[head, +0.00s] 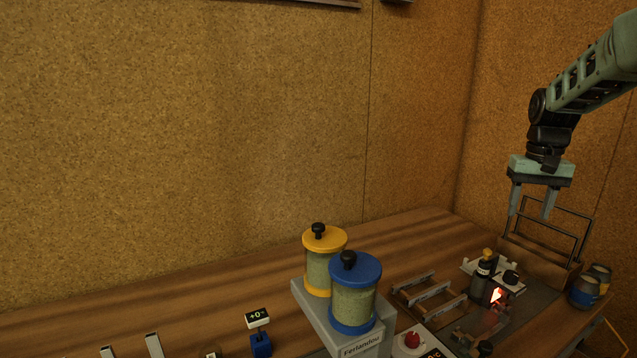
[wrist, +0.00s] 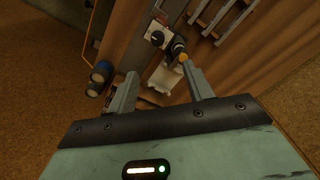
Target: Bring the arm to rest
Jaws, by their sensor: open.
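My gripper (head: 531,208) hangs from my arm at the right of the head view, fingers pointing down. It is above the back right of the wooden table, in front of a dark wire frame (head: 566,228). In the wrist view my gripper (wrist: 158,84) shows two separated fingers with nothing between them. The fingers are open and appear clear of the things below.
A blue-lidded jar (head: 354,295) and a yellow-lidded jar (head: 321,262) stand on a grey block labelled Ferlandinu (head: 362,346). A rack (head: 430,294) lies right of them. Small jars (head: 584,291) stand at the right edge. The cork wall (head: 200,130) rises behind; the air left of my arm is clear.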

